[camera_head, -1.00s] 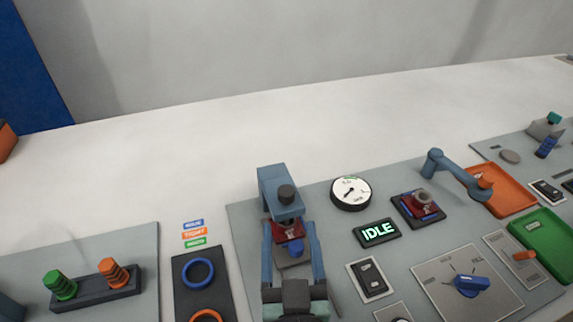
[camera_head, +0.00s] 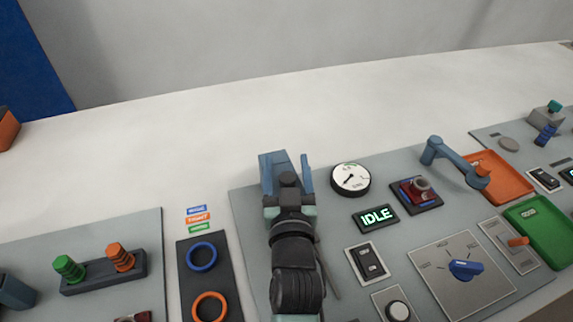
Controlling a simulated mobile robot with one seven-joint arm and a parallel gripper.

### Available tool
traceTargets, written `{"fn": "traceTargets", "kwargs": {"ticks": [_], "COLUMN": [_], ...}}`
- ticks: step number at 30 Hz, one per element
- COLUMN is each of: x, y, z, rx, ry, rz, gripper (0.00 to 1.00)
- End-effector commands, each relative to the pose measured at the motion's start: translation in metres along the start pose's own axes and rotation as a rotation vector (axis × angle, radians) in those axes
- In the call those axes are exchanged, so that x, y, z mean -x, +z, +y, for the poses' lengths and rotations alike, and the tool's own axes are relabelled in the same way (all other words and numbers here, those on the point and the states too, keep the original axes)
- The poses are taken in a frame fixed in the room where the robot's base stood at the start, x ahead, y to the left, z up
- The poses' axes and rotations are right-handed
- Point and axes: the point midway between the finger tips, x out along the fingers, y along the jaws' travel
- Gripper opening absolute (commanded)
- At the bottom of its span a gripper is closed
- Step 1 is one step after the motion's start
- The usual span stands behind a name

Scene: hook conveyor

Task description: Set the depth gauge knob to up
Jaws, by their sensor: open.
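A blue upright block (camera_head: 272,160), with a dark round knob on it in the earlier view, stands at the left of the grey panel. My gripper (camera_head: 286,161) is open over it, and the right finger (camera_head: 305,171) stands clear at its right side. The gripper and arm hide most of the block, and I cannot tell whether the fingers touch the knob. A round white dial (camera_head: 350,179) with a black rim sits just to the right. A blue selector knob (camera_head: 466,270) is on a marked plate at the lower right; its labels are too small to read.
A display reading IDLE (camera_head: 376,217) and a rocker switch (camera_head: 368,263) lie right of my arm. A small blue arm (camera_head: 453,160), an orange tray (camera_head: 510,188) and a green tray (camera_head: 547,240) are farther right. Blue and orange rings (camera_head: 202,257) lie left. The white surface behind is clear.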

Motion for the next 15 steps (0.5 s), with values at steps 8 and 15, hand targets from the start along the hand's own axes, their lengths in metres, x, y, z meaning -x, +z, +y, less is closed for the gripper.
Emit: {"fn": "traceTargets", "kwargs": {"ticks": [8,15], "x": [0.0,0.0002], "y": [0.0002,0.0002], "z": [-0.0003,-0.0002], "rx": [0.0,0.0], "ry": [0.0,0.0], "rz": [0.0,0.0], "gripper": [0.56,0.13]}}
